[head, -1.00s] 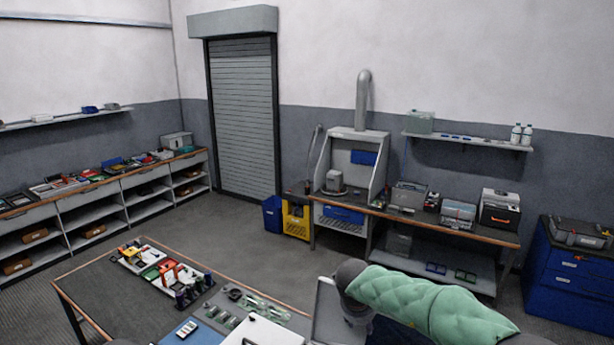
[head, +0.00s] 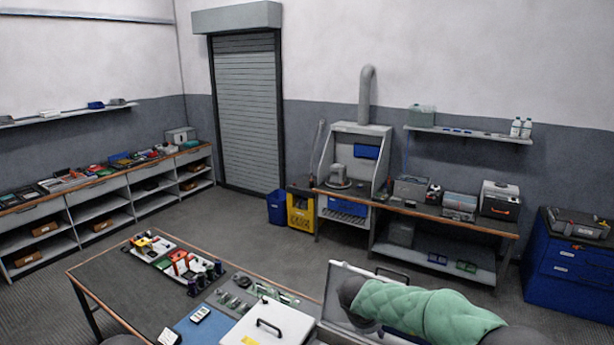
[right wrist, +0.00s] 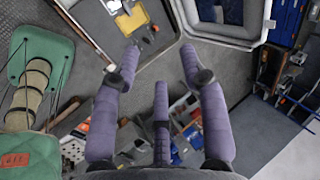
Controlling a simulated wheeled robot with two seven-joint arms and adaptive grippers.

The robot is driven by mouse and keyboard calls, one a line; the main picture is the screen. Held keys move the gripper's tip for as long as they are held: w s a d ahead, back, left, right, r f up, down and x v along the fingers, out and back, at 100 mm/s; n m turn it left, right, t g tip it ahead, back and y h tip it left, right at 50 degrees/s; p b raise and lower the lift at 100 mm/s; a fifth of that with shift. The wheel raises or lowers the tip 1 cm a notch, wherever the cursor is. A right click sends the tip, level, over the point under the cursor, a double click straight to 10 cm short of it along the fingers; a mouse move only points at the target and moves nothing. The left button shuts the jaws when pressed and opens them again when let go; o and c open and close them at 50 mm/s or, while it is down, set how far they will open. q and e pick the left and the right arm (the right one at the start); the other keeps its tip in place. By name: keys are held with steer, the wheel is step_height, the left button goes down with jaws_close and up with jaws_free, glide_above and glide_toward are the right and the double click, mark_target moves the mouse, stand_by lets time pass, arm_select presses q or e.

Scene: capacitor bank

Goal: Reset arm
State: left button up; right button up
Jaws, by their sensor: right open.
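My right arm, in a green padded sleeve (head: 425,310), enters from the lower right in the head view, over the near table. My right gripper (right wrist: 160,65) shows in the right wrist view as three purple padded fingers spread apart, with nothing between them. Its fingers are not clearly visible in the head view. My left gripper is not in view.
The near table (head: 105,280) holds trays of coloured parts (head: 165,255), a blue pad (head: 195,325) and a white case (head: 270,328) with a black handle. Behind are a workbench (head: 430,215), blue drawers (head: 565,270) and shelving (head: 105,205). Open floor lies between.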

steer(key=s+d+f+n+t+y, duration=0.1)
steer(key=s+f+n, duration=0.4)
steer(key=f, duration=0.6)
steer(key=s+d+f+n, duration=0.1)
steer(key=s+f+n, duration=0.2)
steer(key=f+n, duration=0.55)
steer(key=s+a+f+n+g+y, duration=0.2)
steer(key=s+a+f, duration=0.15)
steer(key=s, duration=0.45)
steer(key=s+a+f+n+g+y, duration=0.1)
steer(key=s+a+f+n+y, duration=0.15)
steer(key=s+f, duration=0.45)
steer(key=s+a+f+n+g+y, duration=0.2)
steer(key=s+a, duration=0.2)
steer(key=s, duration=0.6)
arm_select(q)
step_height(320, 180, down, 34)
steer(key=b, duration=3.4)
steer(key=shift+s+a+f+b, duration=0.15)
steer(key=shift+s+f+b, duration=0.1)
steer(key=shift+b, duration=0.05)
arm_select(e)
step_height(320, 180, down, 35)
steer(key=shift+s, duration=0.35)
